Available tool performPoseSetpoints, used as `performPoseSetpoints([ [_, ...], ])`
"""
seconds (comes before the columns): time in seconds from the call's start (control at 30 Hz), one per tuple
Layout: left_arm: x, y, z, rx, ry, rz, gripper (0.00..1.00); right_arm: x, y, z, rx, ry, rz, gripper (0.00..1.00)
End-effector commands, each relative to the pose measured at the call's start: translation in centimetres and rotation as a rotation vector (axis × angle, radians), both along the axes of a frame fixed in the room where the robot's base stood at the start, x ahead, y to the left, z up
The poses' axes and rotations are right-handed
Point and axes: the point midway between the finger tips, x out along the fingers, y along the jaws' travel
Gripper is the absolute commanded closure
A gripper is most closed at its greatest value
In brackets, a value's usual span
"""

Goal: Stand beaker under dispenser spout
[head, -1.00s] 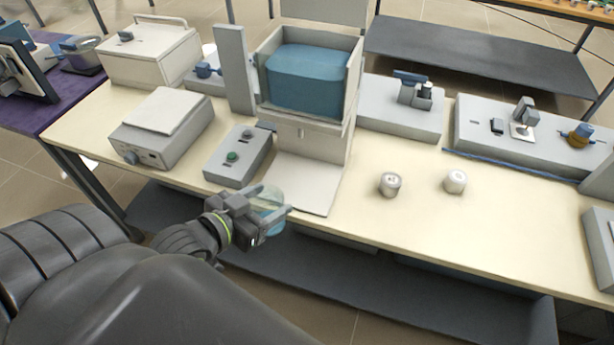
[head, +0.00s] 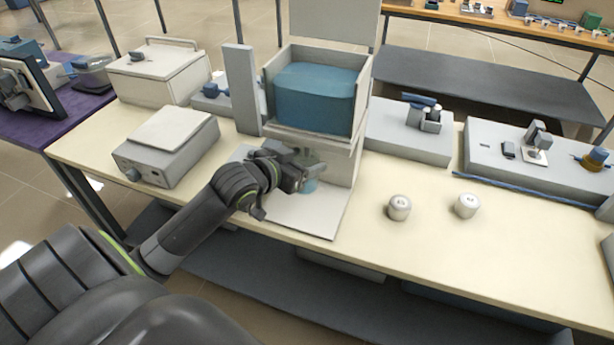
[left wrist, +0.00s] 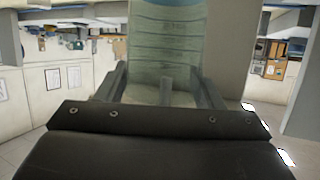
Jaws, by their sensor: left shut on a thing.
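The dispenser (head: 368,78) stands on the cream bench with a large blue block of contents in its open top box. Its pale base plate (head: 305,222) lies in front of its column. My left gripper (head: 312,172) is shut on the clear bluish beaker (head: 309,186), over the plate and in front of the column. The beaker is mostly hidden by the gripper in the head view, and I cannot tell whether it touches the plate. In the left wrist view the ribbed beaker (left wrist: 165,45) sits between both fingers. The spout is hidden behind my gripper. My right gripper is not in view.
A grey box with a white top (head: 168,145) stands left of the dispenser. Grey instrument blocks (head: 408,135) line the back. The bench's front right is clear.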

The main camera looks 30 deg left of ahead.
Motion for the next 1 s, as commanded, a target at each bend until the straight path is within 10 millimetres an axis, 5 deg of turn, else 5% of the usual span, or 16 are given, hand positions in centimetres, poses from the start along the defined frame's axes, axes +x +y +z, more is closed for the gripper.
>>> performPoseSetpoints([
  [0.1, 2.0, 0.5, -0.3, -0.003, 0.001, 0.001, 0.72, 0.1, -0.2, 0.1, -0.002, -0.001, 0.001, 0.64],
  [0.6, 1.7, 0.4, -6.7, -0.003, 0.002, 0.001, 0.72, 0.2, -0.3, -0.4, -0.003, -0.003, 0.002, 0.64],
  [1.0, 2.0, 0.5, -7.2, 0.0, -0.001, 0.0, 0.72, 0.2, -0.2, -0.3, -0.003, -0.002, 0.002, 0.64],
])
